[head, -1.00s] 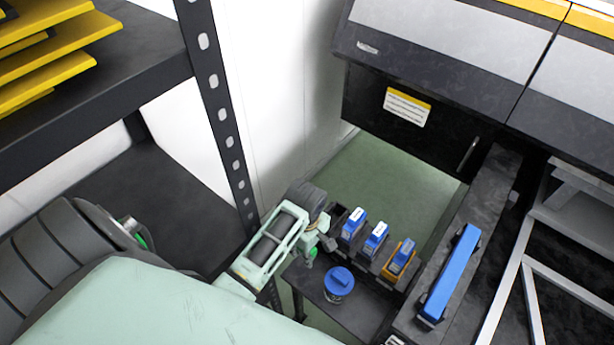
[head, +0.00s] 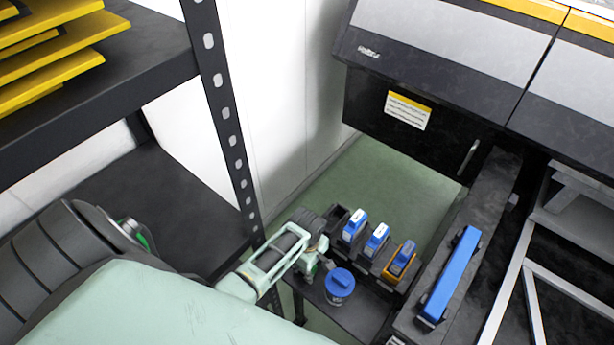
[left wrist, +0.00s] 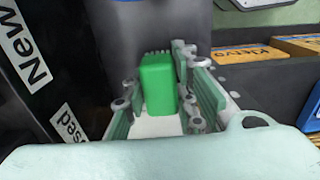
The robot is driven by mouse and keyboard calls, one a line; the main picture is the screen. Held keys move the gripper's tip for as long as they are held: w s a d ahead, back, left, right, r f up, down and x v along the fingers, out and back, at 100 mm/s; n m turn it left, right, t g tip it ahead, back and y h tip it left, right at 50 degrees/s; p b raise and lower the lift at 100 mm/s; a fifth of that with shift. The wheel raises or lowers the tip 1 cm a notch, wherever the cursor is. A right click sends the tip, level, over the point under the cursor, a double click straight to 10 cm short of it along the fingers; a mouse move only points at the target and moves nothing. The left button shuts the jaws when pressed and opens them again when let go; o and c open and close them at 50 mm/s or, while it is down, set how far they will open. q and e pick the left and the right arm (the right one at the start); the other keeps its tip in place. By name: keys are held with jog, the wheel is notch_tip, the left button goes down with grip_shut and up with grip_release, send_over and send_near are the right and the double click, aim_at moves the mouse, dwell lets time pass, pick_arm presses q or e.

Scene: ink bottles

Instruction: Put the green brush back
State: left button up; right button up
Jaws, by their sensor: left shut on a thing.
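The green brush (left wrist: 158,85) shows in the left wrist view as a bright green block between the fingers of my left gripper (left wrist: 158,110). The gripper is shut on it. In the head view my left gripper (head: 322,264) is beside a small container with a blue lid (head: 340,281), just to its upper left. The brush is mostly hidden by the gripper there. My right gripper is not in view.
Blue cartridges (head: 354,226) and an orange one (head: 402,260) stand in a dark rack behind the container. A long blue bar (head: 451,273) lies on the dark ledge at right. A black shelf post (head: 222,110) stands close left of my arm. Labels (left wrist: 70,125) show on dark surfaces.

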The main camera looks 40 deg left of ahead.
pick_arm(q)
jog(key=shift+f, duration=0.2)
jog(key=o, duration=0.8)
jog(key=shift+o, duration=1.5)
jog(key=shift+r, duration=0.45)
notch_tip(320, 180, up, 11)
jog(key=shift+p, duration=0.3)
jog(key=shift+r, duration=0.3)
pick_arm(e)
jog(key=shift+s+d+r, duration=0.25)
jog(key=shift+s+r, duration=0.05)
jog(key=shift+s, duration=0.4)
